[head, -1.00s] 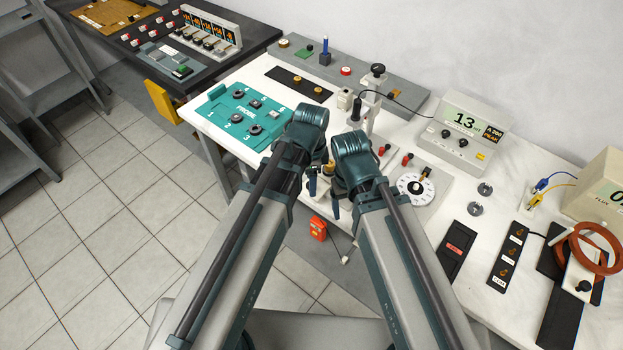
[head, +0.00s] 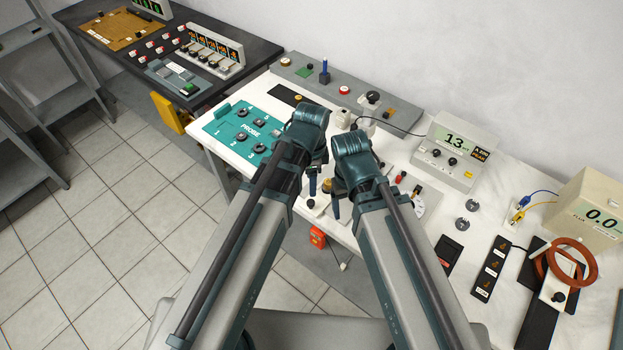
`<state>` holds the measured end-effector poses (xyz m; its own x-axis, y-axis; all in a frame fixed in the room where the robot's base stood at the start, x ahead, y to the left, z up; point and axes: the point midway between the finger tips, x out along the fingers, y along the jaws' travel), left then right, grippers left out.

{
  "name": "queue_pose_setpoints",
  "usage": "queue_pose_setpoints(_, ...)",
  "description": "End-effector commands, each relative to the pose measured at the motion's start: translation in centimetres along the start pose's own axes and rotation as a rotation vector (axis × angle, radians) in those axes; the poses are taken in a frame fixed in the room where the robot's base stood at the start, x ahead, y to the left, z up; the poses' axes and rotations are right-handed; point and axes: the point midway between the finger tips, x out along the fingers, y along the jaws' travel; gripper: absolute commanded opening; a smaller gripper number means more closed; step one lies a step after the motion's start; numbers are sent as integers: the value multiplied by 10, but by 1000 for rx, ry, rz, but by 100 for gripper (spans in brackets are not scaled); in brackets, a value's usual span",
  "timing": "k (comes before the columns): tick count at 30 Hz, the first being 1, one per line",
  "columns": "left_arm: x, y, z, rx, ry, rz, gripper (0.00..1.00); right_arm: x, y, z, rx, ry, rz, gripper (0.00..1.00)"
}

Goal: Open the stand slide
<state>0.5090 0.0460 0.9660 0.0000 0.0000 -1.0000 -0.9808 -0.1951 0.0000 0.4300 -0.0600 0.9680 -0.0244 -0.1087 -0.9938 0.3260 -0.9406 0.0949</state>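I cannot pick out the stand slide clearly. Pale upright parts of what may be the stand (head: 343,118) show just behind my wrists, and my arms hide most of that area. My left gripper (head: 312,181) and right gripper (head: 335,208) are close together over the table's front edge. Only small dark-blue parts of them show past the wrists, so their opening cannot be told. A brass-coloured round part (head: 328,185) and a small black knob (head: 310,204) are seen beside them. I cannot tell whether anything touches.
A teal probe board (head: 232,128) lies left on the white table. A gaussmeter (head: 447,150) stands at the back right, a flux meter (head: 592,215) and red-brown coil (head: 572,262) at far right. A grey panel (head: 400,117) runs along the wall. A dark bench (head: 110,50) stands beyond.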

Motion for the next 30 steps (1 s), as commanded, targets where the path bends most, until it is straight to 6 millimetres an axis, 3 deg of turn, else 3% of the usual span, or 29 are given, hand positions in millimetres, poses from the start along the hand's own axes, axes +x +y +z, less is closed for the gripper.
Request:
queue_pose_setpoints(1,-16,0,0,0,0,0,61,-16,2,1,0,0,0,79)
queue_pose_setpoints(3,-26,0,0,0,0,0,61,-26,2,2,0,0,0,79)
queue_pose_setpoints(9,-44,0,0,0,0,0,61,-43,4,2,-1,0,0,79)
queue_pose_setpoints(30,-44,0,5,-44,1,-2,61,-44,4,3,-1,0,0,79)
